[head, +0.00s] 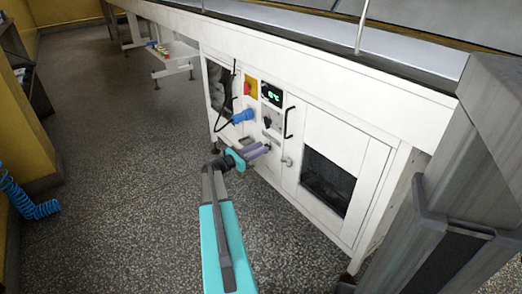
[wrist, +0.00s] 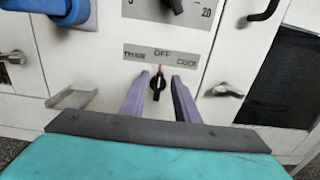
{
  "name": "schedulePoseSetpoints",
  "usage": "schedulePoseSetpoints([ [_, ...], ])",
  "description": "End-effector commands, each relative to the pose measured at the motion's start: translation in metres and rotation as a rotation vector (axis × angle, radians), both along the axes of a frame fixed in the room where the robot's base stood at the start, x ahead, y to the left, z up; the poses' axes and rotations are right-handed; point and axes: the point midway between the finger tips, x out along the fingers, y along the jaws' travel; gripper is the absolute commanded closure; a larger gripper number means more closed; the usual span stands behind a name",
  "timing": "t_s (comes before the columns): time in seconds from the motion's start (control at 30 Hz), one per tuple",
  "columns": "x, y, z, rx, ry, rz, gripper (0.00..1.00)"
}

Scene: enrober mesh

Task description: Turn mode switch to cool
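The mode switch (wrist: 158,86) is a small black knob with a red pointer mark, below a grey label plate (wrist: 161,54). The plate has OFF at the middle, COOL at the right and a word at the left that is hard to read. The pointer stands upright at OFF. My gripper (wrist: 158,82) is open, with one purple finger on each side of the knob and a gap on both sides. In the head view my gripper (head: 258,150) is at the lower front of the white cabinet and hides the switch.
Above the switch is a larger black dial (wrist: 174,5) with a scale. A blue plug (head: 243,116), a red-and-yellow switch (head: 250,88) and a green display (head: 271,94) are on the panel. Black door handles (head: 288,122) and a latch (wrist: 222,90) stick out.

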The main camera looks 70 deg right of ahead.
Motion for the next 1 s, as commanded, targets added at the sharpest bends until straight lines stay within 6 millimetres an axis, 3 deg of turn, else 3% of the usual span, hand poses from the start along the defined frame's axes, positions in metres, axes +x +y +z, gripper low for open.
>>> schedulePoseSetpoints([
  [0.47, -0.0061, -0.0091, 0.0002, 0.0, 0.0, 0.0, 0.72],
  [0.63, -0.0058, -0.0089, 0.0001, 0.0, 0.0, 0.0, 0.99],
  [1.0, -0.0061, -0.0083, -0.0002, -0.009, -0.016, 0.0, 1.0],
])
